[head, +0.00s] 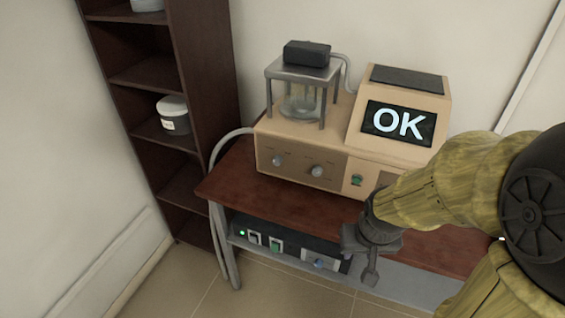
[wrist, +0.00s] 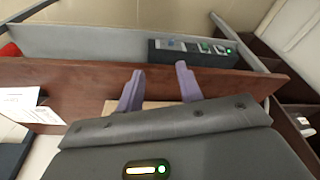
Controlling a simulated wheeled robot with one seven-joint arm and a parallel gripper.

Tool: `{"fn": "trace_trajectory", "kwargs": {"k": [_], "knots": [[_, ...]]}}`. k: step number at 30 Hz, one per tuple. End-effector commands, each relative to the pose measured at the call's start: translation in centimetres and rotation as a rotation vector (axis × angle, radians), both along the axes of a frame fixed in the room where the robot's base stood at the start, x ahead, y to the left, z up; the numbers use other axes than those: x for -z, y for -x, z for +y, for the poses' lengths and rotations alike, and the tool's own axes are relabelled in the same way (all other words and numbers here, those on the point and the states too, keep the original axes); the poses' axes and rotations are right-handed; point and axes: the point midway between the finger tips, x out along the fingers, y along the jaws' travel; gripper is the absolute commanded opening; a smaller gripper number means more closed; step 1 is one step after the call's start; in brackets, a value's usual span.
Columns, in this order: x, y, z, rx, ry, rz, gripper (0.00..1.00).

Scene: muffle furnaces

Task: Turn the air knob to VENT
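A beige machine (head: 300,142) stands on a dark red-brown table. Its front panel has two grey knobs, a left one (head: 277,160) and a right one (head: 316,171), plus a green switch (head: 357,181). Their labels are too small to read, so I cannot tell which is the air knob. A lit screen (head: 398,123) reads "OK". My gripper (head: 371,277) hangs in front of the table's front edge, right of and below the knobs, touching none of them. In the wrist view its two purple-grey fingers (wrist: 160,84) are apart with nothing between them.
A black control box (head: 285,250) with switches and a knob sits on the grey lower shelf; it also shows in the wrist view (wrist: 190,53). A grey hose (head: 216,190) runs down the table's left side. A dark shelf unit (head: 160,75) stands at left.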

Motion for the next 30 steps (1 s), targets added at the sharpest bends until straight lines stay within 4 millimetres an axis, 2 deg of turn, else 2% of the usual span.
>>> {"fn": "trace_trajectory", "kwargs": {"k": [5,7,11,14,21,24,27,30], "knots": [[0.0,0.0,0.0,0.0,0.0,0.0,0.36],[0.0,-0.1,0.1,0.0,-0.001,-0.002,0.5],[0.3,-1.8,1.1,-0.006,-0.017,-0.039,0.5],[0.9,-4.9,2.8,-0.006,-0.045,-0.111,0.5],[3.3,-15.9,10.3,0.024,-0.086,-0.412,0.5],[4.4,-19.6,13.5,0.048,-0.065,-0.547,0.5],[5.6,-22.2,16.5,0.072,-0.019,-0.681,0.5],[6.8,-23.8,19.4,0.093,0.048,-0.816,0.5]]}}
